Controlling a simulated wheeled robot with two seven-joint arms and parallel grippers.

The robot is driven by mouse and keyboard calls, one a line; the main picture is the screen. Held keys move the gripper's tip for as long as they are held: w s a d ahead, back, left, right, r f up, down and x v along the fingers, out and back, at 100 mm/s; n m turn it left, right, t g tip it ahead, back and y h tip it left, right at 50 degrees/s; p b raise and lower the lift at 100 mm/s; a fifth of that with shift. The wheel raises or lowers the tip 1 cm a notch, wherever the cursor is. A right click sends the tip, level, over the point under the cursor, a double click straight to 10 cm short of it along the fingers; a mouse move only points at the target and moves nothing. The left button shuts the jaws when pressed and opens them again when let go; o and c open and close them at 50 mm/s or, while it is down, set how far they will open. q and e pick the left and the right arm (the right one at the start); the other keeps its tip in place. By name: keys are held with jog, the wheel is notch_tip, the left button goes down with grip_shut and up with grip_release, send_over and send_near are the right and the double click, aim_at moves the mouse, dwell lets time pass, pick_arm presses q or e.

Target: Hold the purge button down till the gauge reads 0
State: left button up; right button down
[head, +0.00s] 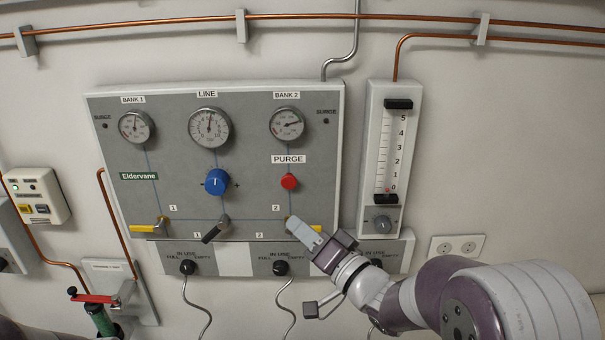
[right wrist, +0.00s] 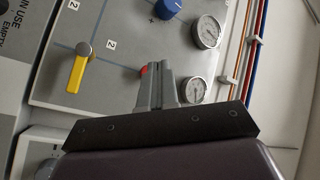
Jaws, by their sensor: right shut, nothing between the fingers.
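The red purge button (head: 289,181) sits under the PURGE label on the grey panel (head: 260,200). My right gripper (head: 293,224) is shut and empty, its tips below the button in the head view, by a yellow valve handle. In the right wrist view the shut fingers (right wrist: 158,82) partly hide the button (right wrist: 144,70); contact cannot be told there. The LINE gauge (head: 209,128) needle points about straight up. The BANK 2 gauge (head: 287,124) needle points right, and the BANK 1 gauge (head: 134,127) needle points roughly up. My left gripper is not in view.
A blue knob (head: 216,182) is left of the button. Valve handles line the panel's lower edge: yellow (head: 145,228), black (head: 214,232) and yellow (right wrist: 78,72) in the right wrist view. A flow meter (head: 388,150) stands right, its red float near 0.

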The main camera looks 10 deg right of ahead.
aim_at(289, 182)
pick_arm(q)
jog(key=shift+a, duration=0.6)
pick_arm(e)
jog(key=w+r+y, duration=0.1)
jog(key=w+r, duration=0.1)
jog(key=w, duration=0.5)
jog(key=shift+w+a+m, duration=0.15)
jog(key=shift+w+m, duration=0.15)
jog(key=shift+m, duration=0.1)
jog(key=shift+w, duration=0.1)
dwell(1.6)
jog(key=shift+w, duration=0.35)
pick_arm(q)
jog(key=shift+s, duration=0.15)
pick_arm(e)
jog(key=shift+w+d, duration=0.3)
jog(key=shift+w, duration=0.2)
dwell(3.6)
